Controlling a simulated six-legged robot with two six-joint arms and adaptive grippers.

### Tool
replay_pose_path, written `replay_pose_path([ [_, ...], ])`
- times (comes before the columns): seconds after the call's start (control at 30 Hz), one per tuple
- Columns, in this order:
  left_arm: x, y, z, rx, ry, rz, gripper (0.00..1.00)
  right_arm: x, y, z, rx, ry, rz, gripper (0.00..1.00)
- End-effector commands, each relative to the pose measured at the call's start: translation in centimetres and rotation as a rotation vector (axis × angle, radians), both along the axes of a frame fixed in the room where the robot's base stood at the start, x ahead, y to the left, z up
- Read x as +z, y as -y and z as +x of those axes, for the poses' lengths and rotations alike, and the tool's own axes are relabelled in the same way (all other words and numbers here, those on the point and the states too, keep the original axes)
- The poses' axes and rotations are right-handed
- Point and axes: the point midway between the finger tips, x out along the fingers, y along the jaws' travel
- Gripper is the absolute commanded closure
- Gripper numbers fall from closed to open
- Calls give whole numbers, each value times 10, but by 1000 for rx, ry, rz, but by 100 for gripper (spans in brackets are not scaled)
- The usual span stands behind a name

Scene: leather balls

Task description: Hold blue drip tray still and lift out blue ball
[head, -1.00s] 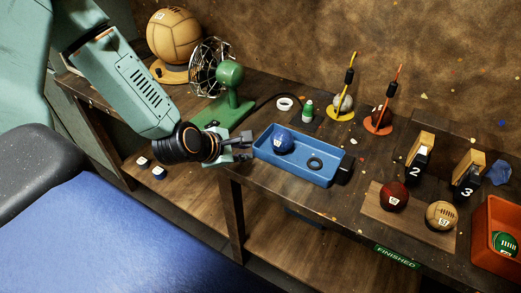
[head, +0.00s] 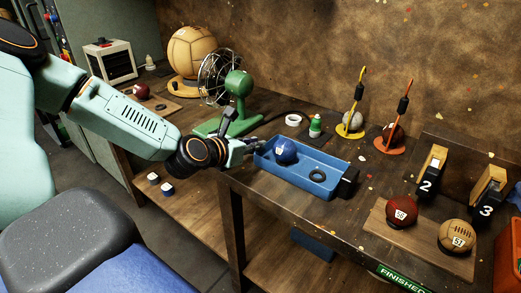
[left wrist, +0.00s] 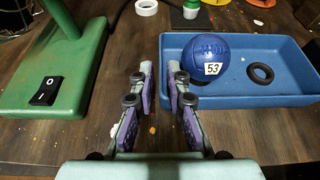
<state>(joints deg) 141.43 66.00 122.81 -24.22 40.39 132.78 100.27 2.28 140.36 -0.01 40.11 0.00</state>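The blue drip tray (head: 318,190) lies on the workbench, and its near-left part shows in the left wrist view (left wrist: 240,101). The blue ball (head: 285,150), labelled 53 in the left wrist view (left wrist: 203,54), rests in the tray's left part. A black ring (head: 317,175) lies in the tray to the right of the ball. My left gripper (head: 254,147) is at the tray's left end. In the left wrist view its fingers (left wrist: 159,72) are apart with nothing between them; the right finger overlaps the tray's left edge. I cannot tell whether it touches. My right gripper is not in view.
A green fan (head: 236,100) stands left of the tray, its base beside my left gripper. A black block (head: 348,182) sits at the tray's right end. A red ball (head: 401,211) and a tan ball (head: 457,235) lie on a board at the right. A green-capped bottle (head: 315,126) stands behind.

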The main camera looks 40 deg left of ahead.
Motion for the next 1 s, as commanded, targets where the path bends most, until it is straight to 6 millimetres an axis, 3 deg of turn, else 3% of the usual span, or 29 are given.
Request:
replay_pose_path([
  [0.6, -21, 2, 46, -6, -2, 9, 85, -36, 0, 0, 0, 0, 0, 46],
  [1.0, -28, 5, 70, -4, -1, 5, 85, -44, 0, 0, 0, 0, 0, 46],
])
